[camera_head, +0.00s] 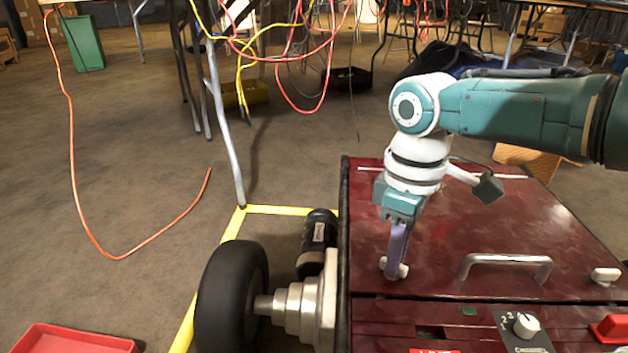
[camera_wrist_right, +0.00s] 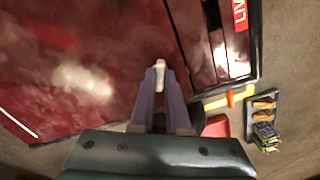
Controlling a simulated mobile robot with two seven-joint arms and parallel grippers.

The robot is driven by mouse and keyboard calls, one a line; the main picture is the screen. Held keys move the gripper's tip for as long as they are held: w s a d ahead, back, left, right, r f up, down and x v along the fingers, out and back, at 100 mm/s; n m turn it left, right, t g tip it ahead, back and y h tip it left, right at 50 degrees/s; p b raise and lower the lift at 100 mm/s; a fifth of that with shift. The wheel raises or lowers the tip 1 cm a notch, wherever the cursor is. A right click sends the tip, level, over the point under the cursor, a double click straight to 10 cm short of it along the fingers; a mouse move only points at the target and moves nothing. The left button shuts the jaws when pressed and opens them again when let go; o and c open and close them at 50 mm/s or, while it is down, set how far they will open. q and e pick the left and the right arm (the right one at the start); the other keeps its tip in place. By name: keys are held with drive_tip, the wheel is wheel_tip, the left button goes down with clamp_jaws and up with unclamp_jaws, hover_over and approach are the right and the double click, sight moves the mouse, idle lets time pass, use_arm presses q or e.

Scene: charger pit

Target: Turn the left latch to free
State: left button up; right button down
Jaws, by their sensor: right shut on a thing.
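The left latch (camera_head: 402,270) is a small white turn piece near the left front corner of the dark red lid (camera_head: 450,225). My right gripper (camera_head: 394,265) points down and is shut on this latch. In the right wrist view the purple-grey fingers (camera_wrist_right: 160,90) close around the latch, whose pale tip (camera_wrist_right: 159,64) shows between them. The fingers hide most of the latch, so its exact angle is hard to tell. A second white latch (camera_head: 605,275) sits at the lid's right front. My left gripper is not in view.
A silver handle (camera_head: 506,262) stands up from the lid between the latches. In front are a dial (camera_head: 526,325) and a red switch (camera_head: 610,328). A black wheel (camera_head: 232,297) is at the left. A red tray (camera_head: 75,340) lies on the floor. Cables hang behind.

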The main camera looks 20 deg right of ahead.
drive_tip(key=m+p, duration=0.1)
drive_tip(key=m, duration=0.2)
drive_tip(key=shift+r, duration=0.1)
drive_tip(key=m+p, duration=0.1)
drive_tip(key=m, duration=0.2)
drive_tip(key=shift+m, duration=0.3)
drive_tip(key=m+p, duration=0.1)
drive_tip(key=m, duration=0.3)
drive_tip(key=shift+m, duration=0.9)
drive_tip(key=c, duration=0.9)
unclamp_jaws()
